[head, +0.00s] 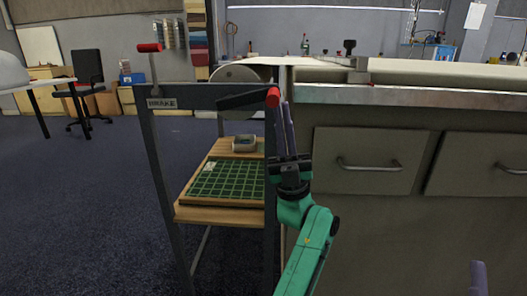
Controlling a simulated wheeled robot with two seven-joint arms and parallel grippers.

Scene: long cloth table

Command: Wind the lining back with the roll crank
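The roll crank is a black arm (240,100) with a red knob (272,97) at its right end, on the front of a dark grey stand. The pale lining roll (237,73) shows partly behind the stand's top bar. Pale lining (430,74) lies over the long table. My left gripper (286,104) points up, its purple fingertips just right of the red knob. The fingers look close together, and I cannot tell whether they touch the knob. Only a purple fingertip of my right gripper (478,278) shows at the lower right, away from the crank.
A red-handled brake lever (150,48) rises from the stand's left post, above a BRAKE label (161,103). The stand's wooden shelf (200,215) holds a green gridded tray (228,179) and a small grey box (244,143). Drawers (366,160) line the table front.

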